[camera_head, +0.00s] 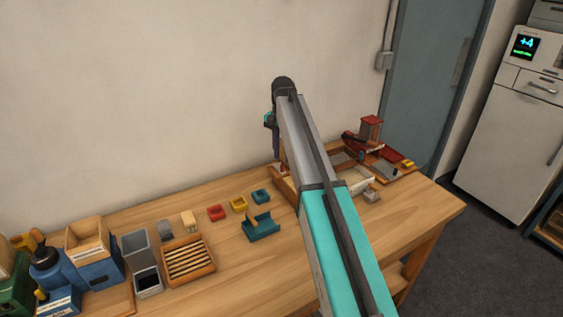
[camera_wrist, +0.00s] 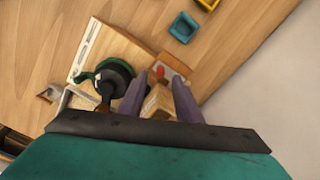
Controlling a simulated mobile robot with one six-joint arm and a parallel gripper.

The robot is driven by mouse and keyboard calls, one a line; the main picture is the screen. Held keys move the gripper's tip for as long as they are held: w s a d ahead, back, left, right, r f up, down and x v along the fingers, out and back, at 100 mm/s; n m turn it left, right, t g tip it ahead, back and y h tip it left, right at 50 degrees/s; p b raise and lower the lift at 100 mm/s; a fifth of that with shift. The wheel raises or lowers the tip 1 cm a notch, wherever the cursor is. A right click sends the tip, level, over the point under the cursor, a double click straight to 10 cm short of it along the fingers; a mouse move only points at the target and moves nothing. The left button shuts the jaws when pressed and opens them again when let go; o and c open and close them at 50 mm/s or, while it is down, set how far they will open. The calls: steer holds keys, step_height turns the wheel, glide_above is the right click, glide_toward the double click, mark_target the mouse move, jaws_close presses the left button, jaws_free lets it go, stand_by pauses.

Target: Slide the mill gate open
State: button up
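My gripper (camera_head: 276,156) points down over the back of the wooden table, at the end of my outstretched arm. In the wrist view its two grey-purple fingers (camera_wrist: 161,75) stand apart, so it is open. A small wooden block (camera_wrist: 157,101) shows between the fingers; I cannot tell whether they touch it. A red knob-like part (camera_wrist: 158,71) shows near the fingertips, on a wooden piece. A dark round machine with a green part (camera_wrist: 112,82), perhaps the mill, sits left of the fingers. I cannot make out the gate for certain. My arm hides much of this area in the head view.
Small red (camera_head: 216,213), yellow (camera_head: 238,204) and blue (camera_head: 261,196) trays lie left of my arm. A slatted wooden tray (camera_head: 211,268) and grey bins (camera_head: 136,243) stand farther left. A red device (camera_head: 371,127) stands at the table's right end. The front middle is clear.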

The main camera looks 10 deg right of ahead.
mark_target(282, 164)
steer(key=shift+f+p, duration=0.6)
steer(key=shift+f, duration=1.75)
jaws_close()
